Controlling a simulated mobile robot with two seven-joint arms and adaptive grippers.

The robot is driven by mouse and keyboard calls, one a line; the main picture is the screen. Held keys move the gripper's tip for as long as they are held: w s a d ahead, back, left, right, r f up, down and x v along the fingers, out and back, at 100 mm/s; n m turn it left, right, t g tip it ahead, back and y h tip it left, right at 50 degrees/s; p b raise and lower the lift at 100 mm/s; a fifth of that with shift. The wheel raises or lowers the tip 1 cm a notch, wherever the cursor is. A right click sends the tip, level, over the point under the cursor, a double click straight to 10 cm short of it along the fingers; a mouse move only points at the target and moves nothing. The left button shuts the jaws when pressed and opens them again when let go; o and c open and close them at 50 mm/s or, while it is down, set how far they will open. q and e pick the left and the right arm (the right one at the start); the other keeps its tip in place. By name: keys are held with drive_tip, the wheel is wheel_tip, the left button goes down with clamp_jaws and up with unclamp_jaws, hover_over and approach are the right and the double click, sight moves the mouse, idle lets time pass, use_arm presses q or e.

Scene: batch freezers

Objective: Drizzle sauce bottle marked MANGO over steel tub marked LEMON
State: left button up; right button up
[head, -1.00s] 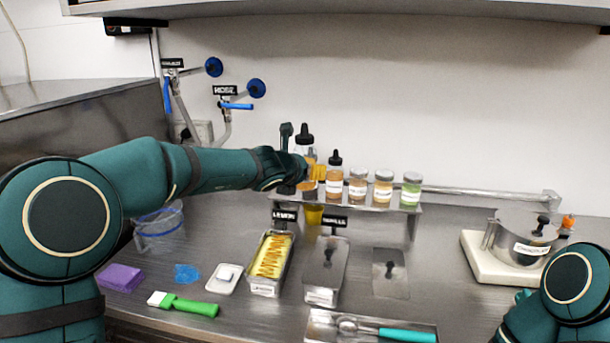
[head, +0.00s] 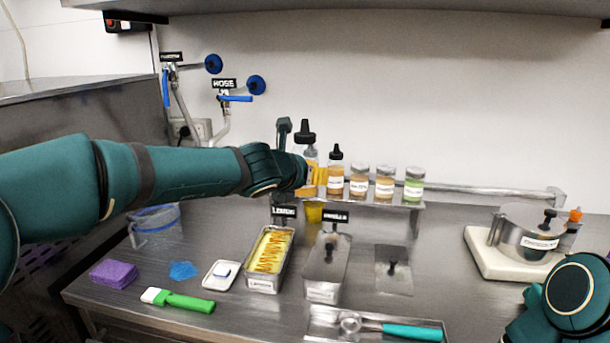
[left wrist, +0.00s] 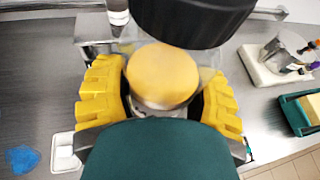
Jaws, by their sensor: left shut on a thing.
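The steel tub marked LEMON (head: 264,286) stands on the counter, filled with yellow ice cream that carries an orange zigzag of sauce. My left gripper (head: 314,178), with yellow fingers, is shut on a black-capped squeeze bottle (head: 308,153) at the left end of the raised shelf. The bottle is upright, and its label and base are hidden, so I cannot read MANGO or tell whether it rests on the shelf. In the left wrist view the bottle (left wrist: 160,76) shows orange sauce between the fingers. My right forearm shows at lower right; its gripper is out of view.
Several bottles and jars, including an orange bottle (head: 335,176) and a green jar (head: 413,186), line the shelf (head: 400,203). A lidded steel tub (head: 323,291) stands right of LEMON.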

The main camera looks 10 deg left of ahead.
use_arm(q)
drive_tip(key=s+d, duration=0.1)
drive_tip(key=s, duration=0.6)
drive_tip(key=shift+s, duration=0.1)
idle(0.8)
